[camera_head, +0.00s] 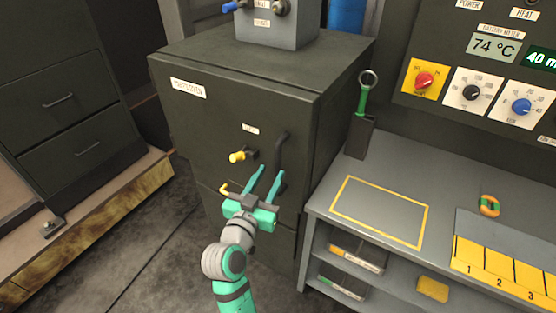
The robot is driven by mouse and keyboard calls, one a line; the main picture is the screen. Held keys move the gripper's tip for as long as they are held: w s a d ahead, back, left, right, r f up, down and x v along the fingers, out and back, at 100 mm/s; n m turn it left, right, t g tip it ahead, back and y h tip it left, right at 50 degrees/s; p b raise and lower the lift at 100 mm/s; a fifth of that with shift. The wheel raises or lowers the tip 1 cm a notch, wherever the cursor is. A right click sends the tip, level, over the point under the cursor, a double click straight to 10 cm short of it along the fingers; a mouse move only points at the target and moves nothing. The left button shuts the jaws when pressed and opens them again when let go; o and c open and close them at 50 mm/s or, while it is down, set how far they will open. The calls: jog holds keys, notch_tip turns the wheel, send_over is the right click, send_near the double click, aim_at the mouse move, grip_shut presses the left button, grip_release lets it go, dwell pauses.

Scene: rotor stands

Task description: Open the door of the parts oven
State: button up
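The parts oven (225,105) is a dark grey cabinet in the middle of the head view, with a white label at its upper left. Its door looks closed. A dark vertical handle (282,149) is on the right side of the door. A yellow-tipped latch knob (238,156) sits left of the handle, under a small label. My gripper (266,182) is in front of the door, just below the handle and knob. Its two teal fingers are apart with nothing seen between them. I cannot tell whether a finger touches the door or handle.
A grey workbench (325,203) stands close on the right, below a control panel (480,93) with several knobs. A dark drawer cabinet (62,100) and a low wooden-edged platform (105,215) are on the left. The floor (170,255) in front of the oven's left side is clear.

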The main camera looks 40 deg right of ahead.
aim_at(277, 162)
jog(key=x, duration=0.7)
jog(key=shift+w+d, duration=0.1)
jog(key=shift+d, duration=0.1)
grip_shut()
